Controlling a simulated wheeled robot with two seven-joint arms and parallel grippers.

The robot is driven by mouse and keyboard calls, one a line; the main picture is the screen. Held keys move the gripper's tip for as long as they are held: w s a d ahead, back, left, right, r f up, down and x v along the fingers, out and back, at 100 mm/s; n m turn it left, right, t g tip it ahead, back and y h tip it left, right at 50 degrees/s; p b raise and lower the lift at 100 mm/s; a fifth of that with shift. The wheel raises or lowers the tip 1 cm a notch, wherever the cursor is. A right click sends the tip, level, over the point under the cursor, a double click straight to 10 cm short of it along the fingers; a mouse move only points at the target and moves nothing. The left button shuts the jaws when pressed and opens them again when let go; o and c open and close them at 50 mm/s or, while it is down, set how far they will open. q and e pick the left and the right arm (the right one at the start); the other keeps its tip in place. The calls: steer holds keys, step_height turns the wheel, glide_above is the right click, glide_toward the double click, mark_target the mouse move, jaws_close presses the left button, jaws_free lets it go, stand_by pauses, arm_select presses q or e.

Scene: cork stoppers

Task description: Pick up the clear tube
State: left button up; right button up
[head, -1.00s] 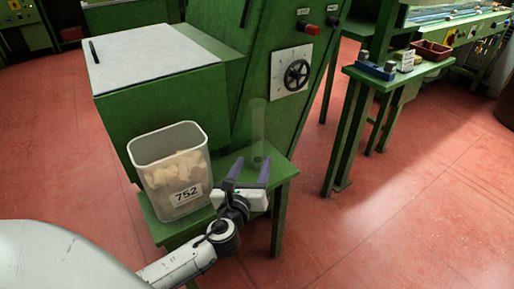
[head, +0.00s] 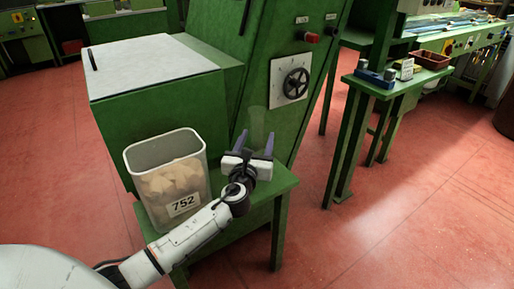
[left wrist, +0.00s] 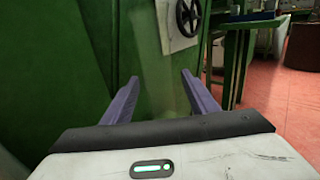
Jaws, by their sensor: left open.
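The clear tube (head: 257,122) stands upright on the green ledge beside the green machine, very faint against it. My left gripper (head: 255,140) is open, with its purple fingers pointing at the tube's lower part and hiding its base in the head view. In the left wrist view the tube (left wrist: 148,50) shows as a pale see-through band between and beyond the two open fingers (left wrist: 160,78). I cannot tell whether the fingers touch it. My right gripper is not in view.
A clear bin marked 752 (head: 150,152), holding cork pieces, stands left of the gripper on the green ledge (head: 262,190). The machine wall with a black handwheel (head: 295,83) rises behind the tube. A green side table (head: 418,77) stands to the right, with open red floor between.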

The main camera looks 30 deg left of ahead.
arm_select(q)
steer(key=c, duration=1.1)
